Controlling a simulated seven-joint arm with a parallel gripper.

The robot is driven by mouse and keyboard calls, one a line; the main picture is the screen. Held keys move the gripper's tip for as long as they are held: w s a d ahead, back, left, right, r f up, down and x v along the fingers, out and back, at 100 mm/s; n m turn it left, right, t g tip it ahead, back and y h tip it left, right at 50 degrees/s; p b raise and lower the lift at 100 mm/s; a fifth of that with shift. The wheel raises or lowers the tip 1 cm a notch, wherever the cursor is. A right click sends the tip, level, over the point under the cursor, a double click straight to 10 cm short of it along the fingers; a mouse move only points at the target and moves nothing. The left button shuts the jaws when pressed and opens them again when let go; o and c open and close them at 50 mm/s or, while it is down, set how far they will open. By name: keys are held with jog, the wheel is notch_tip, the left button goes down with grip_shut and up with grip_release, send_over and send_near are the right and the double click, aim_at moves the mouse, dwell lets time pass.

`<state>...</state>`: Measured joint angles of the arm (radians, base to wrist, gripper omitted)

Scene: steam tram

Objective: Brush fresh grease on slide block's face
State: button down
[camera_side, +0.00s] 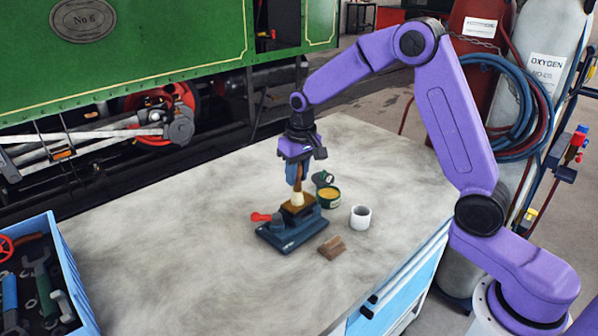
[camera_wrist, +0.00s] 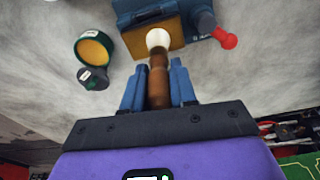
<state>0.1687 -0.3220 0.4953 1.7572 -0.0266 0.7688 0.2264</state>
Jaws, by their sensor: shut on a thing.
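My gripper (camera_side: 296,172) is shut on a brush (camera_wrist: 158,82) with a brown handle and pale bristles, held bristles down. In the side view the bristle tip (camera_side: 298,199) is at the top of the slide block (camera_side: 292,215), a brownish block in a blue vise (camera_side: 291,236) with a red handle. In the wrist view the bristles overlap the tan face of the slide block (camera_wrist: 135,42); they look to be touching it, but fresh grease cannot be made out. The open grease tin (camera_side: 329,196), dark green with yellow grease, stands behind and right of the vise; it also shows in the wrist view (camera_wrist: 93,50).
A dark lid or small can (camera_side: 322,178) is by the tin. A white cup (camera_side: 360,217) and a brown wooden block (camera_side: 332,247) stand right of the vise. A blue tool crate (camera_side: 66,262) is at the left; the bench between is clear.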

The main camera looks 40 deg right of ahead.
jog(key=shift+a, duration=0.65)
jog(key=shift+a, duration=0.1)
jog(key=shift+a, duration=0.85)
jog(key=shift+d, duration=0.2)
jog(key=shift+d, duration=0.8)
jog(key=shift+d, duration=0.1)
jog(key=shift+d, duration=0.9)
jog(key=shift+d, duration=0.1)
jog(key=shift+w+d, duration=0.1)
jog(key=shift+d, duration=0.75)
